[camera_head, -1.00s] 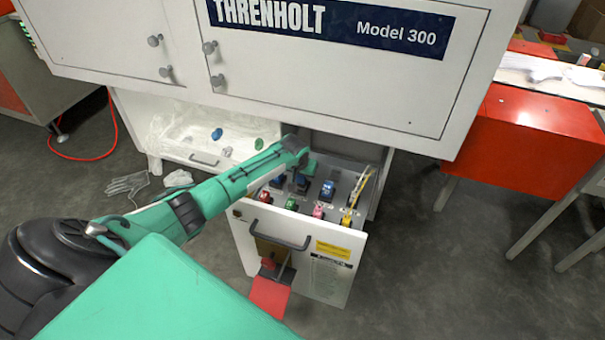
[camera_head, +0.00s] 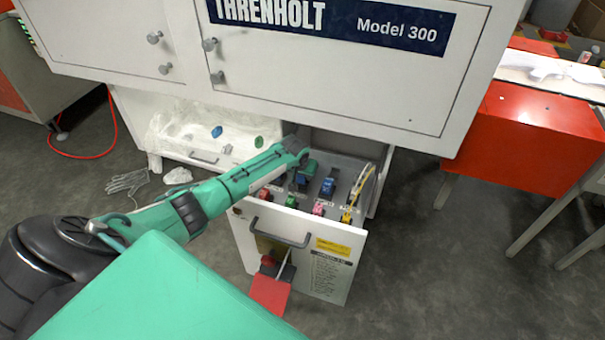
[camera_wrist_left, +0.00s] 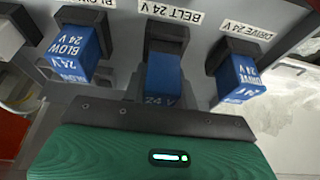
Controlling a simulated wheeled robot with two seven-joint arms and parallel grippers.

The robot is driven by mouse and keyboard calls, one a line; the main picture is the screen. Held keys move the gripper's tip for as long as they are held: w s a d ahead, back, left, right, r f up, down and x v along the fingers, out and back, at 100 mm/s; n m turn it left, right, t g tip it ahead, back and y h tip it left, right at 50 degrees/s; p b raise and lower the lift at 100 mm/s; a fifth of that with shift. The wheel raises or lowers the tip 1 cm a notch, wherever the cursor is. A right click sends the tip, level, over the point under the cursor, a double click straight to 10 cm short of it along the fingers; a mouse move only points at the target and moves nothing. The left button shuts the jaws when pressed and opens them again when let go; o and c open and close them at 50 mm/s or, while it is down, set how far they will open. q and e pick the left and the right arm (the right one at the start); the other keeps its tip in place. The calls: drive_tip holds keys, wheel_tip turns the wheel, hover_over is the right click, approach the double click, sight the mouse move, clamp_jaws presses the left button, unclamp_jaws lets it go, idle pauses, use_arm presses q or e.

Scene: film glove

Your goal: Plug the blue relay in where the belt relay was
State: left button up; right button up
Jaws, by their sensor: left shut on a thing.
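My left gripper (camera_head: 301,170) reaches down into the open drawer (camera_head: 330,258) from the left. It is shut on a blue relay (camera_wrist_left: 163,76), whose far end is at the dark socket (camera_wrist_left: 167,36) marked BELT 24 V. The relay looks lined up with that socket; I cannot tell if it is fully seated. The gripper's green body hides the relay's near end, and its fingertips are hard to make out. Blue relays stand on both sides, marked BLOW (camera_wrist_left: 76,52) and DRIVE (camera_wrist_left: 238,78). My right gripper is not in view.
Green (camera_head: 291,201), pink (camera_head: 318,208) and yellow (camera_head: 347,218) parts stand in the drawer's front row, with a yellow cable (camera_head: 362,180) at its right. The white cabinet (camera_head: 330,80) overhangs the drawer. A tray (camera_head: 190,150) with loose parts lies left.

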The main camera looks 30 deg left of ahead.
use_arm(q)
drive_tip(key=shift+f, duration=0.55)
drive_tip(key=o, duration=0.9)
drive_tip(key=shift+o, duration=1.3)
drive_tip(key=p+v, duration=0.3)
drive_tip(key=v, duration=1)
drive_tip(key=shift+s+r, duration=0.25)
drive_tip(key=shift+r, duration=0.05)
